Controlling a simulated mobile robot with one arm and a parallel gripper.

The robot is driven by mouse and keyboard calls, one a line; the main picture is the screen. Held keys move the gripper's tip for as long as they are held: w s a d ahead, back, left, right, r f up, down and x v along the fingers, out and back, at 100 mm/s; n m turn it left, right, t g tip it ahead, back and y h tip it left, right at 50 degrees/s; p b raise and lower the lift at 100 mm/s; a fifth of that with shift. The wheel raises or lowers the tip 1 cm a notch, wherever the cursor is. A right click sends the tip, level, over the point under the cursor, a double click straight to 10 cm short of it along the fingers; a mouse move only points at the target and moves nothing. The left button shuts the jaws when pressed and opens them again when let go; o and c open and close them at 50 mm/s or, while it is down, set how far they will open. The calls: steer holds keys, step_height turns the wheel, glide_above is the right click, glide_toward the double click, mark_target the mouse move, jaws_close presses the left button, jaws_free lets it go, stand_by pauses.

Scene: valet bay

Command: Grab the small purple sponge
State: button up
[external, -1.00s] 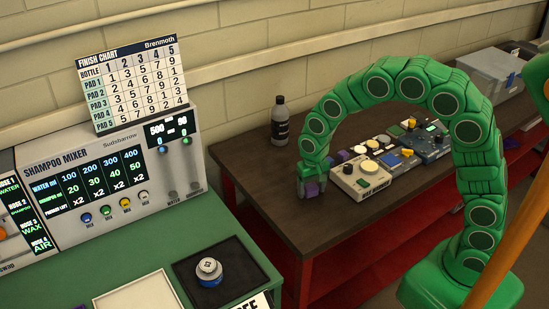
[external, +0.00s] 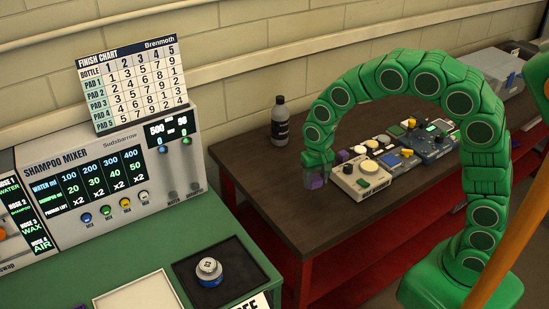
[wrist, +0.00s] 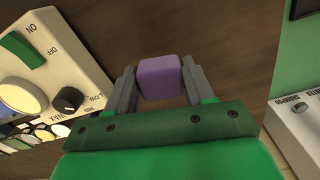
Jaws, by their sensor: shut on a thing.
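The small purple sponge (wrist: 159,77) is a rounded block between the two grey fingers of my gripper (wrist: 160,88) in the wrist view. My gripper is shut on it, with a finger against each side. In the external view my gripper (external: 318,175) is at the left end of the dark brown table, and the purple sponge (external: 317,182) shows at its fingertips. The sponge appears slightly above the tabletop, but I cannot tell the exact gap.
A beige switch box (external: 360,180) stands just right of my gripper, with several pads and control boxes behind it. A dark bottle (external: 280,122) stands at the back. The shampoo mixer (external: 100,180) is on the green counter (external: 215,228) to the left.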

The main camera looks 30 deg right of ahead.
steer(key=s+d+r, duration=0.5)
steer(key=s+r, duration=0.3)
steer(key=s, duration=0.3)
steer(key=shift+s+r, duration=0.2)
steer(key=shift+s, duration=0.2)
